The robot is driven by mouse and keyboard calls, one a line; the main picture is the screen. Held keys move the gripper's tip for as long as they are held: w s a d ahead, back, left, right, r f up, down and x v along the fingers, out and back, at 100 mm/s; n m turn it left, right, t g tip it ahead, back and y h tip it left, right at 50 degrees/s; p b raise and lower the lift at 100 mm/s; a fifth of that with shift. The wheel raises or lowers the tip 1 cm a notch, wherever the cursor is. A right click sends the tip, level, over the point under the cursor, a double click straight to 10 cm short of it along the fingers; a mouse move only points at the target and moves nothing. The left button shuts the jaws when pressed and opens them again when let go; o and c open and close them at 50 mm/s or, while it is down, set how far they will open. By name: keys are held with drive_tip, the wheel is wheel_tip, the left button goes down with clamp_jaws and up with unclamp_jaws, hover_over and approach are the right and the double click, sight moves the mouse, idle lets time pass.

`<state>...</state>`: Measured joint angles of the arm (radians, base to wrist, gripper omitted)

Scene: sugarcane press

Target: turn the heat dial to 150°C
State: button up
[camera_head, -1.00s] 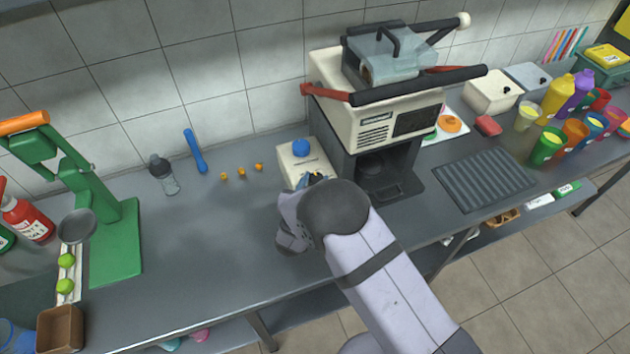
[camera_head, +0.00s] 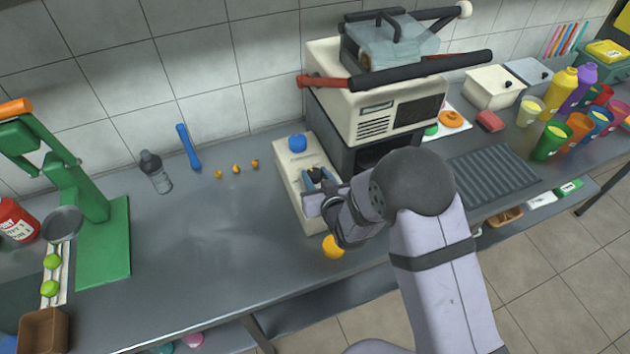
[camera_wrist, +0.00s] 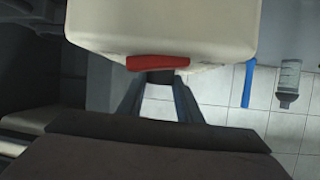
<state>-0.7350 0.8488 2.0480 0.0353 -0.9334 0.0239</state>
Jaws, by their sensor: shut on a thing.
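The cream box (camera_head: 291,182) with a round blue cap (camera_head: 298,143) stands on the counter, left of the press. My gripper (camera_head: 316,176) is over the box's top, with its fingertips down at the surface in front of the blue cap. It is shut on a small part there, which I take for the heat dial; fingers and wrist mostly hide it, and no scale or 150 mark is readable. In the wrist view my fingers (camera_wrist: 157,95) come together at a dark spot just below a red bar (camera_wrist: 157,62) on a cream surface (camera_wrist: 165,30).
The press (camera_head: 370,105) with red and black levers stands right of the box. An orange ball (camera_head: 333,247) lies in front of the box, by my wrist. A blue tool (camera_head: 188,148), a bottle (camera_head: 156,172) and small orange pieces (camera_head: 236,169) lie left. The counter's left middle is clear.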

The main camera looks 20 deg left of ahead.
drive_tip(key=shift+w+d+f+n+g+y+b, duration=0.1)
drive_tip(key=shift+n+g+y+b, duration=0.3)
drive_tip(key=shift+n+y, duration=0.15)
drive_tip(key=shift+n+g+y, duration=0.25)
drive_tip(key=shift+n+g, duration=0.05)
drive_tip(key=shift+n, duration=0.05)
drive_tip(key=o, duration=1)
drive_tip(key=shift+o, duration=0.2)
drive_tip(key=shift+b+v, duration=1.1)
drive_tip(key=shift+v, duration=2.6)
